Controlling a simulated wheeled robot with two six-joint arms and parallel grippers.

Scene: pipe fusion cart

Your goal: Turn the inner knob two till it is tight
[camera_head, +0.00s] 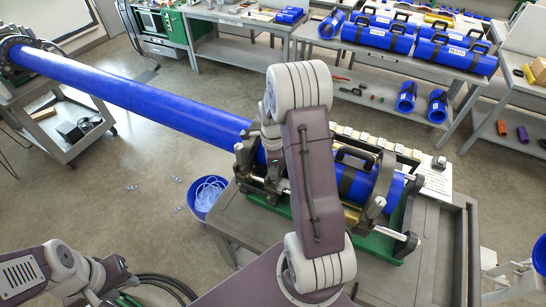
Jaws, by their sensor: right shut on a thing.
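The fusion machine (404,247) with its dark clamps and green base sits on the grey cart, gripping the long blue pipe (150,97) and a short blue pipe piece (360,180). My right arm rises in front of the clamps. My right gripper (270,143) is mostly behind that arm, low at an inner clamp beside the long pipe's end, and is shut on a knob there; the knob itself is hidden. Other clamp knobs with pale handles (395,234) show at the right end. My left gripper (112,286) is at the lower left, away from the machine, its fingers unclear.
The cart top (433,262) has bare room at the right. A blue bucket (207,195) stands on the floor left of the cart. Benches with blue pipe fittings (378,33) line the back. A stand (60,135) supports the pipe's far end.

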